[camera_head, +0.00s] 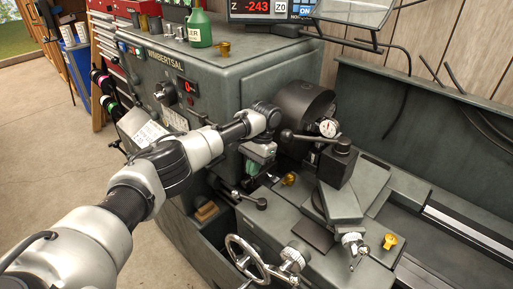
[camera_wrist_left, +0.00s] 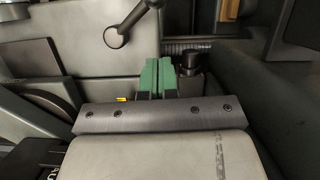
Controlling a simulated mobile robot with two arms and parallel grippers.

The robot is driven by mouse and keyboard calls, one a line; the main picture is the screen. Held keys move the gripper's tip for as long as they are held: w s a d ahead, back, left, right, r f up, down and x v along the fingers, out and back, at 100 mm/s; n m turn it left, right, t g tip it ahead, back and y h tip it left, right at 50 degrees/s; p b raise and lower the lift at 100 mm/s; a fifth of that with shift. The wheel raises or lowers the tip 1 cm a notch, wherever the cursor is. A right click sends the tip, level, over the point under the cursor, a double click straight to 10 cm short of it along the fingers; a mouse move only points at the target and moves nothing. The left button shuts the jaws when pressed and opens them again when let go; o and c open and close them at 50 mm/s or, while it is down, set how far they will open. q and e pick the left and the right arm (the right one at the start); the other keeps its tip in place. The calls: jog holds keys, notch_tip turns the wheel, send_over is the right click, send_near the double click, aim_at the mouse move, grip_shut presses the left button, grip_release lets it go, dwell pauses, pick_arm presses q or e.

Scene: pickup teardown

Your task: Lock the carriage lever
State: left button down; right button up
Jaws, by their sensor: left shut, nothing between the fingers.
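The carriage lever (camera_head: 248,199), a short dark rod with a round black knob, sticks out at the left end of the lathe carriage in the head view. A dark cylindrical knob (camera_wrist_left: 190,63) appears close to the fingers' right. My right gripper is out of view.
A handwheel (camera_head: 246,260) is below on the carriage front. Brass-coloured knobs (camera_head: 390,241) sit on the carriage. Open floor (camera_head: 60,150) lies to the left.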

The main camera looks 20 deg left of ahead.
aim_at(249, 199)
pick_arm(q)
jog(key=s+p, duration=0.1)
jog(key=s+a+f+p, duration=0.1)
jog(key=s+f, duration=0.1)
jog(key=s, duration=0.1)
jog(key=shift+a+f+p, duration=0.1)
jog(key=shift+a+p, duration=0.05)
jog(key=shift+p, duration=0.25)
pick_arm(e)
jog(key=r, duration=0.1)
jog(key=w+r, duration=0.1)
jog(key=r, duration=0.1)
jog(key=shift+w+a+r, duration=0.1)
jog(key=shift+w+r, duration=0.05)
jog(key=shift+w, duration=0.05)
pick_arm(q)
jog(key=shift+s+n+p, duration=0.25)
jog(key=shift+n+p, duration=0.1)
jog(key=shift+n, duration=0.05)
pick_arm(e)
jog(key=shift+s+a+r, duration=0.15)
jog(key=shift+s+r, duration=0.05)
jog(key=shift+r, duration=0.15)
